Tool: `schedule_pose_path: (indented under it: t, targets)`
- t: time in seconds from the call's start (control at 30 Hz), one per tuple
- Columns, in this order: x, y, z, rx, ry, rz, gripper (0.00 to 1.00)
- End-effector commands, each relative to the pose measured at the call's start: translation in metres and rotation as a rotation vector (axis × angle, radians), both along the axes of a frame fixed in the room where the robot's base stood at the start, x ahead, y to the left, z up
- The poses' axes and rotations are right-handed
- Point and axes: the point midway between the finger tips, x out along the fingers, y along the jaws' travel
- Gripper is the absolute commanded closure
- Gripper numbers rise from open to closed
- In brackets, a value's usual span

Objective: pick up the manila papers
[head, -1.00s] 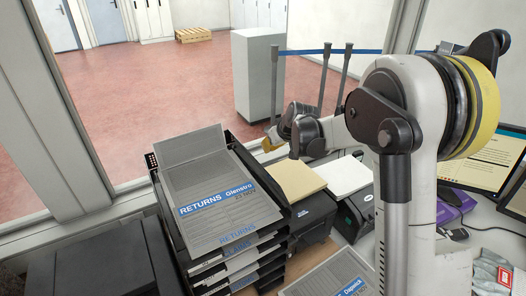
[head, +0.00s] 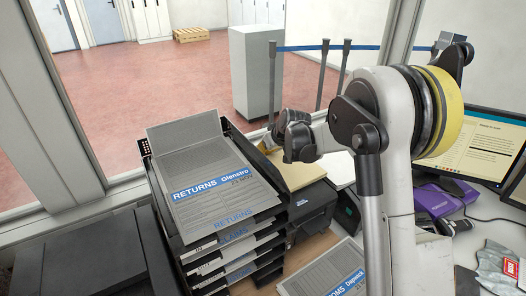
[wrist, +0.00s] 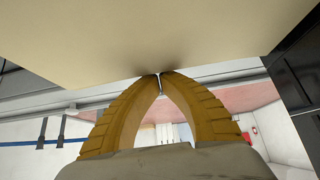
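The manila papers (head: 302,177) lie flat on top of a black machine, right of the letter trays in the head view. In the wrist view the manila papers (wrist: 150,30) fill the top as a wide tan sheet. My gripper (wrist: 160,76) shows there with two yellow-brown fingers. Their tips come together at the papers' edge, with only a thin line between them. The papers' face is right by the tips. I see no paper between them, and cannot tell whether they touch the sheet.
A black letter-tray stack (head: 283,215) with RETURNS forms stands just left of the papers. White paper (head: 336,168) lies to their right. Another form (head: 325,272) lies on the counter in front. A purple box (head: 437,200) and a monitor (head: 490,143) stand right of my arm.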

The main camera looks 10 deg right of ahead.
Motion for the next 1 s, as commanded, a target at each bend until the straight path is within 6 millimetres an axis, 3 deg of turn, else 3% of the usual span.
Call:
schedule_pose_path:
  t: [0.27, 0.7, 0.83, 1.0]
  targets:
    - [-0.006, -0.003, 0.001, 0.0, 0.0, -0.001, 1.0]
    - [-0.112, -0.037, 0.001, 0.001, 0.001, -0.003, 1.0]
    - [-0.127, -0.042, 0.001, 0.0, 0.0, -0.001, 1.0]
    - [-0.13, -0.043, 0.0, -0.001, 0.0, -0.001, 1.0]
